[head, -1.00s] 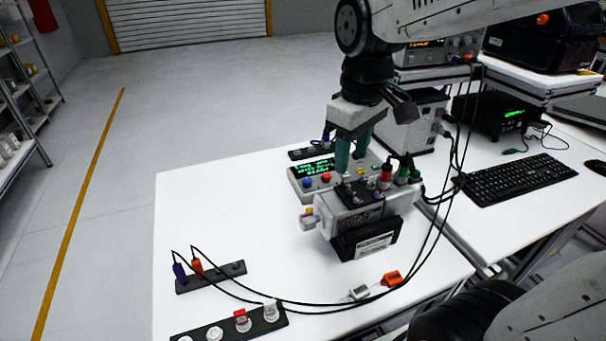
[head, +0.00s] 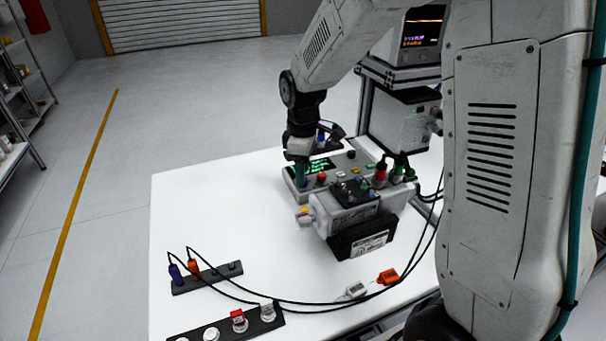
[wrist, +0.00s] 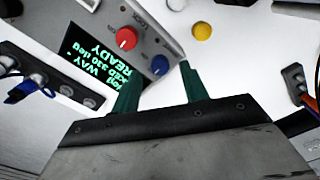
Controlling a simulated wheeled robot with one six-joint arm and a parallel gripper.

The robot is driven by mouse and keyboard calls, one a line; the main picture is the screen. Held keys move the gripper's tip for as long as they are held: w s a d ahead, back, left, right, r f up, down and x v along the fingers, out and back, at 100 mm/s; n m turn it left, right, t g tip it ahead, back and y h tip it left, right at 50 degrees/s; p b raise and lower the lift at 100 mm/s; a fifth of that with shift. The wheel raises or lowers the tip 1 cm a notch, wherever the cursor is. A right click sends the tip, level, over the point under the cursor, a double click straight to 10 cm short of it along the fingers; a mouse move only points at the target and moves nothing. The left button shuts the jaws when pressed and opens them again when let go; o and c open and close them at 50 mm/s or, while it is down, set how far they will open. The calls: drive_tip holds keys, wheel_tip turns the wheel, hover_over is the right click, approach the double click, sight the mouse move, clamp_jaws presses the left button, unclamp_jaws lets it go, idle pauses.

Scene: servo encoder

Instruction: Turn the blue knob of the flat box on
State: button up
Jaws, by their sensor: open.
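The flat box (head: 343,162) is a light grey case with a green-lit display, standing on the white table; it also shows in the wrist view (wrist: 150,38). Its red knob (head: 321,177) is visible, also in the wrist view (wrist: 126,38). The blue knob (wrist: 160,65) sits near the box's corner; in the head view my gripper seems to cover it. My gripper (head: 301,178) is over the box's left end, pointing down. In the wrist view its two green fingers (wrist: 159,80) are apart, with the blue knob just beyond the gap between the tips. Contact cannot be told.
A grey device with a black block (head: 365,240) stands in front of the box; its yellow knob (wrist: 202,31) is near the fingers. Black cables run from a socket strip (head: 210,278) across the table.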

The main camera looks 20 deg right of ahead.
drive_tip(key=shift+f, duration=1)
clamp_jaws()
drive_tip(key=shift+m, duration=0.4)
drive_tip(key=m, duration=0.4)
drive_tip(key=shift+m, duration=0.4)
drive_tip(key=m, duration=0.6)
unclamp_jaws()
